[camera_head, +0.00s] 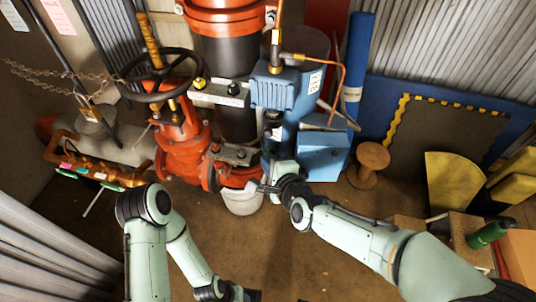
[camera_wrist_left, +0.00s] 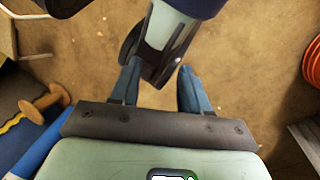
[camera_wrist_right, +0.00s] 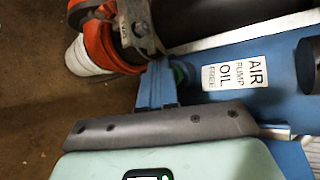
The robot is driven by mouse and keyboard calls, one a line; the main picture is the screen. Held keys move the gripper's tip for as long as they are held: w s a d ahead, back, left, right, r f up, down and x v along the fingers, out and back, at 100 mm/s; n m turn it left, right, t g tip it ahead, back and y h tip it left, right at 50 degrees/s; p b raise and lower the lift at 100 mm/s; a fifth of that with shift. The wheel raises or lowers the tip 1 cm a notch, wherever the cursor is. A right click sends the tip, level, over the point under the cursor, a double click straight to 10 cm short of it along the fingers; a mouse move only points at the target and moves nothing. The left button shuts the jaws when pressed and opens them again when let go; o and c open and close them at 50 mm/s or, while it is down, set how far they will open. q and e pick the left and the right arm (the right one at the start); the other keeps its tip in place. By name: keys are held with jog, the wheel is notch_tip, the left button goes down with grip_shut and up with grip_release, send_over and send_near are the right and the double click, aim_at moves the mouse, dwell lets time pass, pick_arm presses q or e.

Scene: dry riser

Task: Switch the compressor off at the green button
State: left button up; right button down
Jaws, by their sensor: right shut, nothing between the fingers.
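The compressor (camera_head: 310,110) is a blue unit with a finned blue top, standing right of the black and red riser in the head view. The right wrist view shows its blue body with a white label (camera_wrist_right: 236,75) reading AIR PUMP OIL FREE. A small green spot, probably the green button (camera_wrist_right: 180,74), shows there beside my right fingers, which partly hide it. My right gripper (camera_wrist_right: 157,82) is shut and empty, close against the compressor's side; I cannot tell whether it touches the button. My left gripper (camera_wrist_left: 158,88) is open and empty over the floor, with one of my arm links near it.
A red valve with a black handwheel (camera_head: 155,75) stands left of the riser. A white bucket (camera_head: 241,201) sits below the red elbow. A wooden spool (camera_head: 370,163) and yellow wedges (camera_head: 453,180) lie to the right. Brown floor in front is clear.

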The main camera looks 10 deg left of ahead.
pick_arm(q)
jog(key=shift+f, duration=0.5)
pick_arm(e)
jog(key=shift+s+d+f, duration=0.15)
jog(key=shift+d+f, duration=0.15)
jog(key=shift+d, duration=0.4)
jog(key=shift+s, duration=0.15)
pick_arm(q)
jog(key=shift+r+p, duration=0.8)
jog(key=shift+r, duration=0.05)
pick_arm(e)
jog(key=s, duration=0.5)
jog(key=shift+a+r, duration=0.1)
jog(key=shift+a, duration=0.25)
pick_arm(q)
jog(key=shift+d, duration=0.1)
